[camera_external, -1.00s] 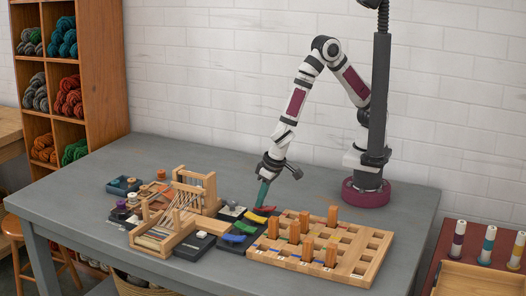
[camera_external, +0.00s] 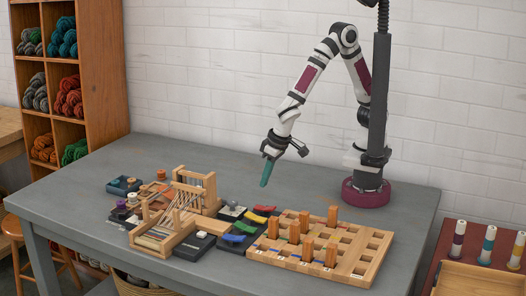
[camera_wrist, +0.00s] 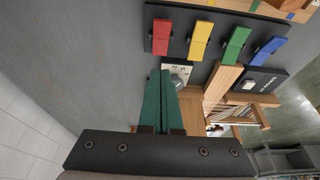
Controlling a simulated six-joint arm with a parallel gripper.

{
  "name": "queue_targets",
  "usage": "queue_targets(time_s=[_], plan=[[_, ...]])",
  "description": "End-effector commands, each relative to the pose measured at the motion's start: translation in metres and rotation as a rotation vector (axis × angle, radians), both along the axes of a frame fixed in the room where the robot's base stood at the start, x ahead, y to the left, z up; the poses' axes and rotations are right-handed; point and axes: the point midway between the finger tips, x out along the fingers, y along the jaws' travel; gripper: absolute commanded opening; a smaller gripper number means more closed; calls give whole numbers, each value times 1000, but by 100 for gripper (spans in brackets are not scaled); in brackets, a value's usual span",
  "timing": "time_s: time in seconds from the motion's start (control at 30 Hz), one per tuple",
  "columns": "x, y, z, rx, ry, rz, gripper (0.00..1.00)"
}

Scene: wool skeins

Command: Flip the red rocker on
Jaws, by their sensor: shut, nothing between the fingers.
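The red rocker (camera_external: 265,208) is the rearmost in a row of coloured rockers on a dark panel. In the wrist view, the red rocker (camera_wrist: 161,37) is at the left end of the row, beyond the fingertips. Which way it is tilted is too small to tell. My gripper (camera_external: 264,186) has teal fingers and hangs above the rear of the panel, apart from the rocker. In the wrist view, my gripper (camera_wrist: 160,72) has its fingers together, with nothing between them.
Yellow (camera_wrist: 201,40), green (camera_wrist: 236,44) and blue (camera_wrist: 268,50) rockers stand beside the red one. A wooden board (camera_external: 375,245) with upright pegs lies right of the panel. A small wooden loom (camera_external: 168,236) stands left. The table behind is clear.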

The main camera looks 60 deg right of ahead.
Motion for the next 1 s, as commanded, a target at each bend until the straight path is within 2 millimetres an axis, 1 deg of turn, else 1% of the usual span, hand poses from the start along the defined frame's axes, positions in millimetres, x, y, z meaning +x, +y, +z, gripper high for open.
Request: queue_targets(time_s=[0.03, 0.1, 0.2, 0.3, 0.47, 0.7, 0.77, 0.83, 0.87, 0.9, 0.93, 0.97, 1.0], plan=[[1, 1, 13, 6, -5, -1, 0], [1, 1, 29, 5, -3, -2, 0], [0, 1, 48, 3, -2, 0, 0], [1, 1, 61, 2, -3, 0, 0], [0, 0, 70, 0, 0, 0, 0], [0, 0, 71, -1, 0, 0, 0], [1, -3, 71, -2, 2, -5, 0], [6, -26, 78, -9, 18, -45, 0], [9, -45, 82, -14, 34, -76, 0], [10, -77, 90, -20, 64, -128, 0], [7, -104, 95, -22, 92, -172, 0], [0, -131, 101, -18, 127, -216, 0], [-15, -165, 106, -5, 177, -277, 0]])
